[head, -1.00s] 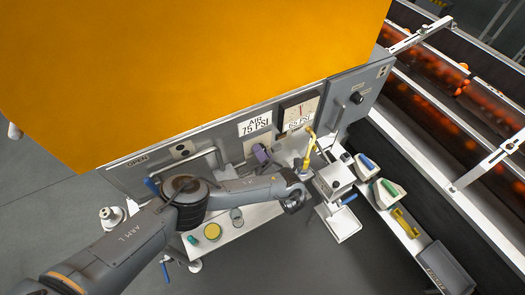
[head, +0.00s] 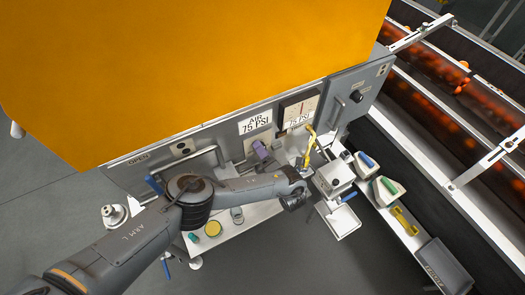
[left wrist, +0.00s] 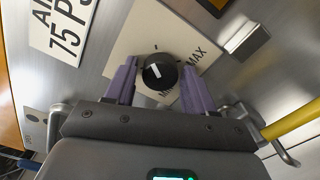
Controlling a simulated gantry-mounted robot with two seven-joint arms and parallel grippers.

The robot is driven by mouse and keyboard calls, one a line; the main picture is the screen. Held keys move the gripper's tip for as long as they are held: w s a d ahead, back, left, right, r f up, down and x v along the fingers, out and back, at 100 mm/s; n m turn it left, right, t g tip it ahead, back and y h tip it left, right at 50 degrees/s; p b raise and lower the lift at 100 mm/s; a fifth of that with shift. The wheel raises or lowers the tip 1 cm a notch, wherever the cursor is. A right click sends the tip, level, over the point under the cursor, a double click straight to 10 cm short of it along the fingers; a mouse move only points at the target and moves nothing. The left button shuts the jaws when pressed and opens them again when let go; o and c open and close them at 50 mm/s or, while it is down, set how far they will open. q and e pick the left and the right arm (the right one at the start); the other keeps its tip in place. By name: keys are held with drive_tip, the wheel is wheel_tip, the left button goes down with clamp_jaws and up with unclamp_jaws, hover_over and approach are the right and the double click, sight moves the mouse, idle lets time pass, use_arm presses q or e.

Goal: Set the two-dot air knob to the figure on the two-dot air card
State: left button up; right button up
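The air card (head: 254,122) on the grey panel reads AIR 75 PSI, and part of it shows in the left wrist view (left wrist: 62,28). The gauge (head: 299,112) to its right reads 75 PSI. The black air knob (left wrist: 160,72) with a white mark sits on a pale plate (left wrist: 135,40) lettered MIN and MAX. My left gripper (head: 261,151) is at the knob, its purple fingers (left wrist: 158,85) on either side of it with narrow gaps showing. In the head view the gripper hides the knob. My right gripper is not in view.
A yellow bent handle (head: 308,145) stands just right of my left gripper, close to it. A metal box (head: 335,175) and blue- and green-handled items lie further right on a white shelf. A conveyor with oranges (head: 455,110) runs along the right.

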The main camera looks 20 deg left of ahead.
use_arm(q)
drive_tip(key=shift+o, duration=0.6)
drive_tip(key=p+v, duration=0.4)
drive_tip(key=v, duration=0.7)
drive_tip(key=shift+p, duration=0.35)
drive_tip(key=shift+f, duration=0.1)
